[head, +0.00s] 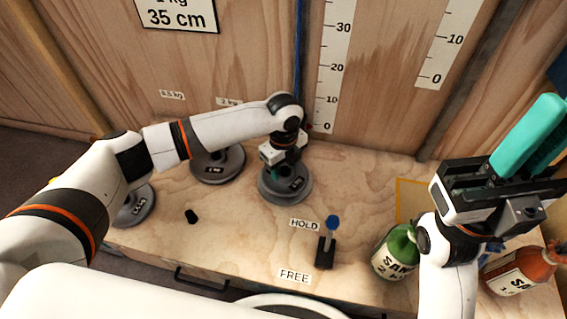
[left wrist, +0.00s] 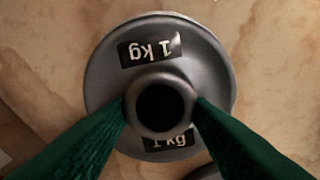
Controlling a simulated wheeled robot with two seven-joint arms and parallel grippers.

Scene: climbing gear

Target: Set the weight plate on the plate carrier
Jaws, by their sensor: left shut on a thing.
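My left gripper (head: 277,172) points down at a round grey weight plate (head: 287,190) near the middle of the bench. In the left wrist view its green fingers are shut on the raised hub of the plate (left wrist: 212,75), one on each side, and its labels read 1 kg. I cannot tell whether the plate rests on something or is just lifted. The plate carrier is not clearly seen; a blue rope (head: 298,60) runs down the wall behind my left wrist. My right gripper (head: 545,140) is raised at the right, teal fingers apart and empty.
Other grey plates stand at the left, one nearer the wall (head: 218,172) and one partly behind my arm (head: 135,208). A blue-knobbed lever (head: 332,223) stands between HOLD and FREE labels. Green (head: 394,255) and orange (head: 522,272) sandbags sit at the right.

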